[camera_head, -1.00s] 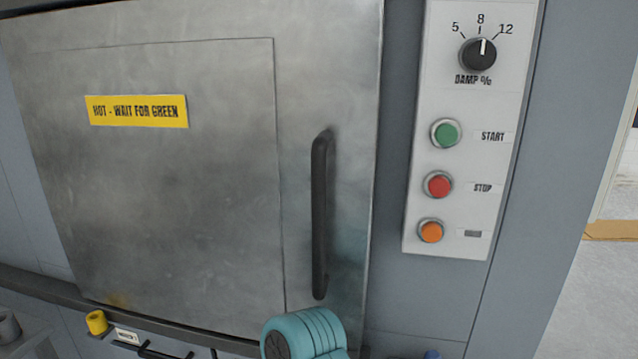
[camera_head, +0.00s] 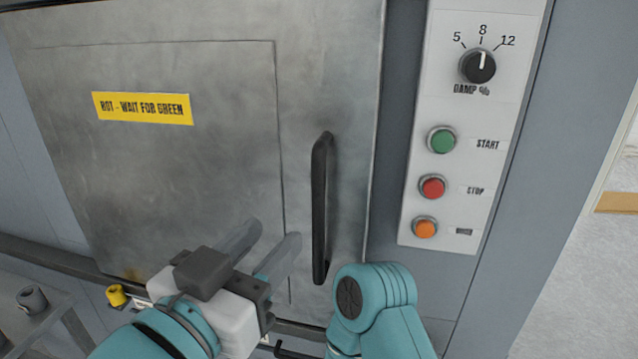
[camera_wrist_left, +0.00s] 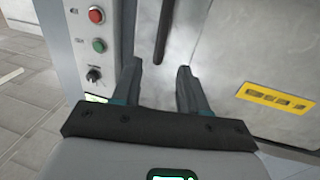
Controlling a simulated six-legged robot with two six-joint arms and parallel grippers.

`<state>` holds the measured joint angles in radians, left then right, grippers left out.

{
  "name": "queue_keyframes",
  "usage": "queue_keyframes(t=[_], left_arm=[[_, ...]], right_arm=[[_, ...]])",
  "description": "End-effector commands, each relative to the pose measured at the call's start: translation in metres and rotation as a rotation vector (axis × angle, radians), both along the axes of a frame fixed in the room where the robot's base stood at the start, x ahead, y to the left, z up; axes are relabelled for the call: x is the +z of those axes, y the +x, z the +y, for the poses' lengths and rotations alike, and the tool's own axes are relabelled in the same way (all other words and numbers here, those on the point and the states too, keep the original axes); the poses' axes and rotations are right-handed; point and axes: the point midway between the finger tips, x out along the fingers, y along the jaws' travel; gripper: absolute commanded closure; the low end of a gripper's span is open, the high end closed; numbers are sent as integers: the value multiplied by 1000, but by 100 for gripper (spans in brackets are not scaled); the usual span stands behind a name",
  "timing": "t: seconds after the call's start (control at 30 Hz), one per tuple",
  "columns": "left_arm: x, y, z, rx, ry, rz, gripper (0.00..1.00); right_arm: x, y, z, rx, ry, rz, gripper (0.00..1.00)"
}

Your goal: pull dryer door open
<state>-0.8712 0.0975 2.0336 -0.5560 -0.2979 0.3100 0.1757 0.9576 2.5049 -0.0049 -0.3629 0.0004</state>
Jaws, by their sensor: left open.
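The dryer door (camera_head: 170,170) is a brushed steel panel and looks shut. Its black vertical bar handle (camera_head: 319,205) is on the right side of the door. My left gripper (camera_head: 270,238) is in front of the lower door, left of the handle in the head view, open and empty. In the left wrist view its two fingers (camera_wrist_left: 159,75) are spread apart, with the handle (camera_wrist_left: 165,30) beyond them and not between them. The door (camera_wrist_left: 255,60) also shows there. My right gripper is not in view.
A yellow label (camera_head: 142,108) is on the door. A white control panel (camera_head: 465,130) with a dial and green, red and orange buttons is right of the door. A dark rail (camera_head: 50,260) and a small yellow knob (camera_head: 116,296) are below. Open floor (camera_head: 570,290) shows at far right.

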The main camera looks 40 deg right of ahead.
Motion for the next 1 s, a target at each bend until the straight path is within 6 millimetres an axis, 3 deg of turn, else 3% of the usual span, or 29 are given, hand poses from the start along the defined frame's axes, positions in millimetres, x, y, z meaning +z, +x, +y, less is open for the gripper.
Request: queue_keyframes(t=[0.3,0.5,0.7,1.0], left_arm=[[2,39,-67,3,4,3,57],[2,58,-101,2,2,2,57],[0,66,-117,0,1,2,57],[-1,67,-119,1,1,2,57]], right_arm=[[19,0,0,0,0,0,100],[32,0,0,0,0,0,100],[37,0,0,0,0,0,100],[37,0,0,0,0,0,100]])
